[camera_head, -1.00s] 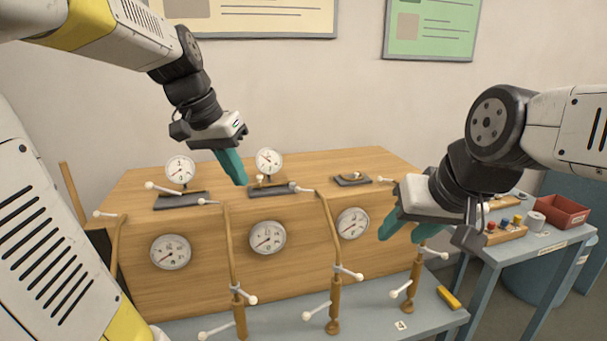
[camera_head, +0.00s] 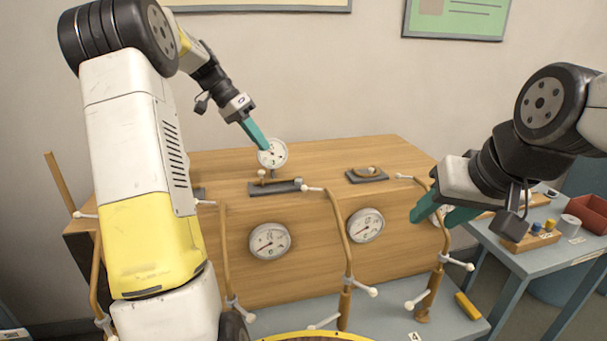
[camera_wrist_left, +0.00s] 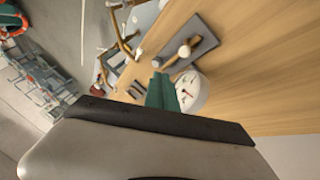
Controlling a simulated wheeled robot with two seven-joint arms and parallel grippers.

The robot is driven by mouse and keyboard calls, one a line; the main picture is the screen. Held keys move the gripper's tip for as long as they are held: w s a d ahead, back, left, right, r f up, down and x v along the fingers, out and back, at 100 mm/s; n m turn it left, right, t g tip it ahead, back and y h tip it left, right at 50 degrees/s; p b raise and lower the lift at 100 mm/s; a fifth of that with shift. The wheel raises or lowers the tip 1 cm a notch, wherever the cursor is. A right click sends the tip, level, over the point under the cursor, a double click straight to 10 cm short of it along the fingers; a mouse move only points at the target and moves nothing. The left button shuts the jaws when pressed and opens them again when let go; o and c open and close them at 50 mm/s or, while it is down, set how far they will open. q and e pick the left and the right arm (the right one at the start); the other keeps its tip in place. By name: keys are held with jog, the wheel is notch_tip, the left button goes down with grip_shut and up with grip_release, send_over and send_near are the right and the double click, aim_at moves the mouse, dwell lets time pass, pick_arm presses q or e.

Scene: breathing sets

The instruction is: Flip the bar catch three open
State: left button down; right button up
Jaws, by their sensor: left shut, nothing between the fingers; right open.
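Dark catch plates lie on top of the long wooden box. The middle plate (camera_head: 262,189) carries a small bar and a pale knob, with a round white gauge (camera_head: 272,154) standing behind it. Another plate (camera_head: 367,177) with a short wooden piece lies to its right. I cannot read which catch is number three. My left gripper (camera_head: 262,147) is shut and empty, its teal fingertips just above or in front of the gauge. In the left wrist view the fingers (camera_wrist_left: 161,91) are beside the gauge (camera_wrist_left: 192,92) and near the plate (camera_wrist_left: 190,48). My right gripper (camera_head: 433,217) is open and empty before the box's right end.
Curved brown pipes with white-knobbed levers (camera_head: 349,255) rise in front of the wooden box (camera_head: 310,220). A gauge (camera_head: 269,241) and another (camera_head: 365,226) sit on its front. A side table at right holds a red bin (camera_head: 587,216). My left arm hides the box's left part.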

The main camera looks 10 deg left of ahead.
aim_at(304, 188)
pick_arm(q)
jog(key=x, duration=0.9)
jog(key=shift+s+d+f, duration=0.1)
jog(key=shift+s+f, duration=0.05)
jog(key=s+d, duration=0.1)
jog(key=d+f, duration=0.1)
jog(key=d, duration=0.1)
jog(key=shift+s+d+f, duration=0.15)
jog(key=shift+s, duration=0.25)
jog(key=shift+s+d, duration=0.15)
